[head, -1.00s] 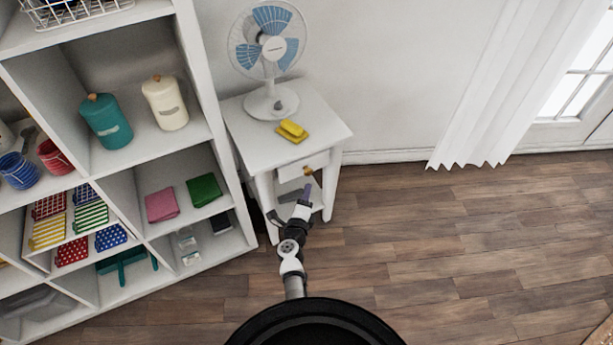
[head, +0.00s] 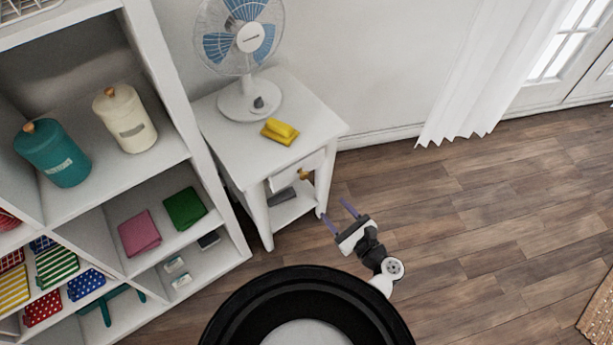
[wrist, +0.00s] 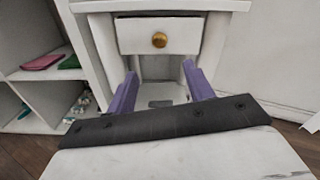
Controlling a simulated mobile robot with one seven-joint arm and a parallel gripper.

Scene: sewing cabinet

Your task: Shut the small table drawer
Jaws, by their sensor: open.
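The small white table (head: 225,135) stands beside the shelf unit. Its drawer (head: 293,172) has a white front with a round brass knob (head: 306,174). In the wrist view the drawer front (wrist: 135,36) and knob (wrist: 159,40) are near the top centre, below the tabletop edge. How far the drawer stands out is hard to tell. My gripper (head: 335,208) is open and empty, to the lower right of the drawer in the head view, apart from the table. In the wrist view its purple fingers (wrist: 159,72) sit below the knob, spread apart.
A fan (head: 236,100) and a yellow object (head: 280,131) are on the tabletop. A dark item (head: 284,196) lies on the table's lower shelf. The white shelf unit (head: 180,95) stands close at the left. Wooden floor (head: 470,230) is clear to the right.

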